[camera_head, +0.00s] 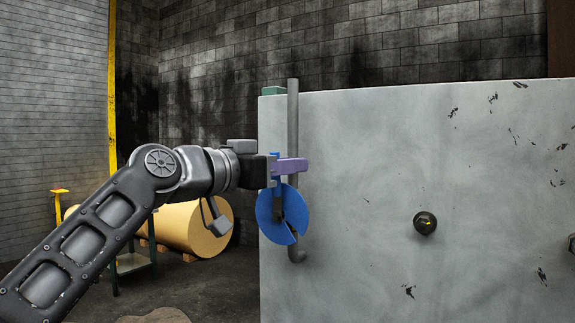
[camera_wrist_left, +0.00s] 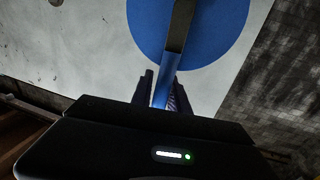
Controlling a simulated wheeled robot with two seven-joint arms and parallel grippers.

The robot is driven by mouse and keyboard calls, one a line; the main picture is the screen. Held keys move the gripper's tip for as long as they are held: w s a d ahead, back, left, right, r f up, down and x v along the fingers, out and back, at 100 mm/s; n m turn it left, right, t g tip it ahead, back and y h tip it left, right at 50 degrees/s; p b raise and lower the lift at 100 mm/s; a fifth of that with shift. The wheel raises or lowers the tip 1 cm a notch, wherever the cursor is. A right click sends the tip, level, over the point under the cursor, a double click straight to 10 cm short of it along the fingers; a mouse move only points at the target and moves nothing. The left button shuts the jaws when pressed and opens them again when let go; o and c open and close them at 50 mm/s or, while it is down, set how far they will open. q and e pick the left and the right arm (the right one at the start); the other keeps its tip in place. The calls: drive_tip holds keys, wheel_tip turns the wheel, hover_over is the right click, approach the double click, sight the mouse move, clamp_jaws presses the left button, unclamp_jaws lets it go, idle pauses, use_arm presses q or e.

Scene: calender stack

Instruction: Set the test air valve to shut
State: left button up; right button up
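The test air valve is on the left end of the grey panel (camera_head: 350,190). It has a blue disc (camera_head: 268,222) with a narrow slot at its lower right and a blue lever (camera_head: 275,182) rising from its middle. My left gripper (camera_head: 290,166) is at the upper part of the lever, with a purple-grey finger across it. In the left wrist view the lever (camera_wrist_left: 161,92) runs between the two dark fingers of my left gripper (camera_wrist_left: 164,92), with the disc (camera_wrist_left: 225,25) beyond. I cannot tell whether the fingers touch the lever. My right gripper is out of view.
A grey pipe (camera_head: 293,120) runs upright behind the valve. A dark round knob (camera_head: 425,223) sits on the panel to the right. A large tan roll (camera_head: 195,228) and a green stand (camera_head: 135,262) are at the left, beyond my arm.

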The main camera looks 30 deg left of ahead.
use_arm(q)
clamp_jaws()
idle(1.0)
